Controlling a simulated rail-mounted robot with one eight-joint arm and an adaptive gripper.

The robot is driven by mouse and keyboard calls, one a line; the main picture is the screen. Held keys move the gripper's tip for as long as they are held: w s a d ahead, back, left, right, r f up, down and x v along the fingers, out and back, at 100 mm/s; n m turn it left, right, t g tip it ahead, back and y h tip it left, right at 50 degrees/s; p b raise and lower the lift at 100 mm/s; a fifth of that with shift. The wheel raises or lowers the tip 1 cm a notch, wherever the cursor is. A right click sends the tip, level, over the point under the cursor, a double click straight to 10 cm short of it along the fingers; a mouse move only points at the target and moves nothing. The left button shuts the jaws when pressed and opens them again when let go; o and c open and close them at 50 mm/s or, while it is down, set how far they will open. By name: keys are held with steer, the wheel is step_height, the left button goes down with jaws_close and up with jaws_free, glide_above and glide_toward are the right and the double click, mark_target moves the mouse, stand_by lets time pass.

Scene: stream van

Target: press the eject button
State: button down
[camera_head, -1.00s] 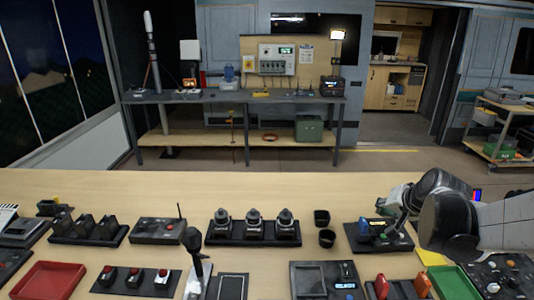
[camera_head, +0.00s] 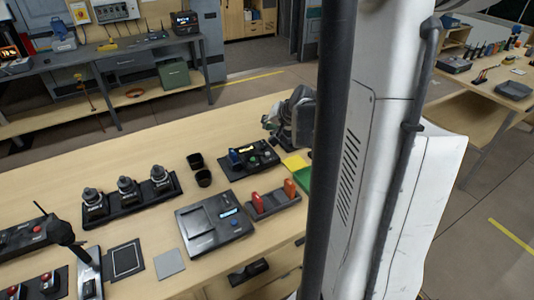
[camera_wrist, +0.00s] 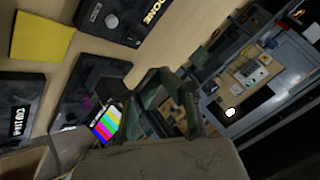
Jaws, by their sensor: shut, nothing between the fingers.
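I cannot make out an eject button by its label in either view. In the head view, a dark control box (camera_head: 249,158) with a small lit display and coloured buttons stands by the far edge of the table. A grey console (camera_head: 214,222) with a small screen lies nearer. My gripper (camera_wrist: 168,76) is shut and empty in the wrist view, its fingers meeting above the palm. Dark panels lie to its left there, one lettered "DONE" (camera_wrist: 118,20), another beside a colour-bar screen (camera_wrist: 106,124). In the head view my arm hides part of the table, and the fingers are unclear.
A yellow square (camera_wrist: 41,36) lies left in the wrist view. A workbench stands behind.

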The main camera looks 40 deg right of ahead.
steer(key=shift+f, duration=0.15)
steer(key=b, duration=0.5)
glide_above(268, 154)
step_height(268, 154, down, 7)
steer(key=shift+d+f, duration=0.1)
steer(key=shift+f+b, duration=0.7)
steer(key=shift+b, duration=0.1)
steer(key=shift+f, duration=0.1)
stand_by(0.5)
steer(key=shift+f+b, duration=0.3)
steer(key=shift+b, duration=0.2)
steer(key=shift+f+b, duration=0.4)
steer(key=shift+b, duration=0.05)
stand_by(0.5)
steer(key=shift+r, duration=0.2)
steer(key=shift+r+p, duration=0.55)
steer(key=shift+r, duration=0.1)
